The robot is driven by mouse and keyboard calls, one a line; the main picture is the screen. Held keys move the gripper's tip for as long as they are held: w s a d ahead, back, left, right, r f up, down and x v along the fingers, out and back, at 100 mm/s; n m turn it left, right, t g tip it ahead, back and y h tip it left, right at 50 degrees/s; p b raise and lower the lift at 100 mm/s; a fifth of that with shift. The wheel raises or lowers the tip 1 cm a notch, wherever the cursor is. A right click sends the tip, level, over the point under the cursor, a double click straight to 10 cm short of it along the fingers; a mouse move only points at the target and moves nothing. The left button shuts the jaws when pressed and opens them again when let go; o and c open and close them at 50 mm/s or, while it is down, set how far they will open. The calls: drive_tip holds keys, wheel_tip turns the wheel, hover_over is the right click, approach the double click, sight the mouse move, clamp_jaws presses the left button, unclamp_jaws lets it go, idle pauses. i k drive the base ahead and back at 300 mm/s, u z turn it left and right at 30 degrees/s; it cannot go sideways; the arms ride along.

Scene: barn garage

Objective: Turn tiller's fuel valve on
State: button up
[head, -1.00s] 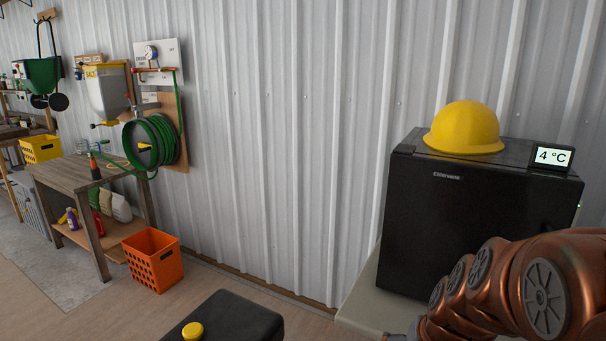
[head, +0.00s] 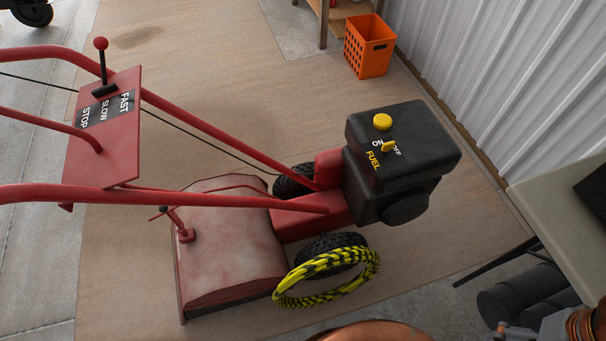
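The red tiller (head: 225,245) stands on the floor, with its handlebars reaching to the left. Its black engine and tank block (head: 400,135) is at the right end. The small yellow fuel valve (head: 388,147) sits on top of this block, between white ON and OFF markings, above the yellow word FUEL. Its handle appears angled toward the OFF side, but it is too small to be sure. A round yellow cap (head: 382,122) is just behind the valve. My gripper is not in view.
A yellow-black coiled ring (head: 328,277) rests against the tiller's near wheel. A table (head: 565,195) stands at the right, with dark cylinders (head: 525,295) below it. An orange crate (head: 369,46) is by the wall. The floor behind the engine is clear.

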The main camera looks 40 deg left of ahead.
sight(389, 145)
drive_tip(key=u, duration=0.75)
drive_tip(key=i, duration=0.35)
drive_tip(key=u, duration=1.35)
